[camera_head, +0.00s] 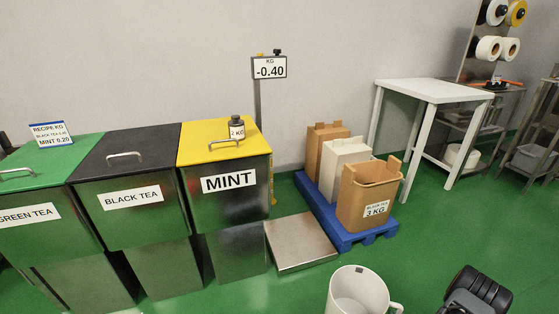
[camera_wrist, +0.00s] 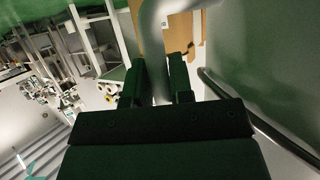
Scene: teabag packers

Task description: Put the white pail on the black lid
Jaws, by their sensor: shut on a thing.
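The white pail (camera_head: 350,292) is at the bottom of the head view, right of centre, its open top showing and its lower part cut off by the frame. Its handle is on the right side. In the wrist view my gripper (camera_wrist: 160,85) is shut on the pale curved handle of the white pail (camera_wrist: 155,25), which passes between the two dark fingers. The black lid (camera_head: 125,142) covers the BLACK TEA bin at the left, between the green and yellow lids. It has a metal handle, and its top is otherwise bare. The pail is apart from the lid, to its right and nearer.
A bottle (camera_head: 237,130) stands on the yellow lid (camera_head: 205,152). A low steel scale platform (camera_head: 300,243) lies beside the MINT bin. A blue pallet (camera_head: 345,235) with several bins and a white table (camera_head: 435,90) stand further right.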

